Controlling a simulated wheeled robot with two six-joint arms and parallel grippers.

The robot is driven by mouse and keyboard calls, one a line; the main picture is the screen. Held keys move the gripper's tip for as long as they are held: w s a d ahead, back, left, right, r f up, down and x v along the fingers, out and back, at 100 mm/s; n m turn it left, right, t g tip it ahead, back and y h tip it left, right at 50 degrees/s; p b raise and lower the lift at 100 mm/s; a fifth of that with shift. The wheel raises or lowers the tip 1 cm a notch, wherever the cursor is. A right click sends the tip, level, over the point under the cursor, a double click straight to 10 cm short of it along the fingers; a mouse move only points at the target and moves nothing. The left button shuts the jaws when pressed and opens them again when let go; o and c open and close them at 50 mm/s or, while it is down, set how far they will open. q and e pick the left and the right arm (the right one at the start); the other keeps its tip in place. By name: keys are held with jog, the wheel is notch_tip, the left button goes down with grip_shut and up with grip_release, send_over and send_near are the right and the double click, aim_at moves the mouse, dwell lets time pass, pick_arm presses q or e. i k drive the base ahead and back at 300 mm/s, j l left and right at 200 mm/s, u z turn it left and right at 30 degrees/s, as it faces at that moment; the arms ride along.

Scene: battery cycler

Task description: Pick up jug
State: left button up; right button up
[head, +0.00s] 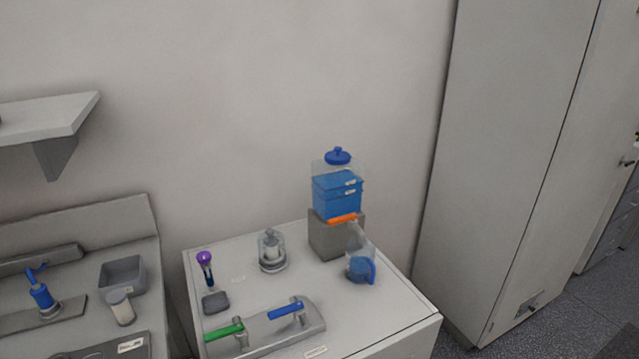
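The jug (361,268) is clear with blue at its base and a blue handle on its right side. It stands on the white cabinet top (385,305), at the front right of a grey block (323,238). A clear dispenser (337,192) with blue contents and a blue lid sits on that block. Its orange part (342,218) is just above and left of the jug. Whether the blue in the jug is liquid I cannot tell. Neither of my grippers is in view.
A fixture with green (224,330) and blue (285,310) levers lies at the cabinet's front. A glass vessel (271,252) and a purple-topped tool (205,268) stand behind it. A counter with a grey bin (122,274) is at left; a tall cabinet (515,150) is at right.

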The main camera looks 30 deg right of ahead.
aim_at(361, 268)
jog(key=z, duration=1.3)
jog(key=u, duration=0.4)
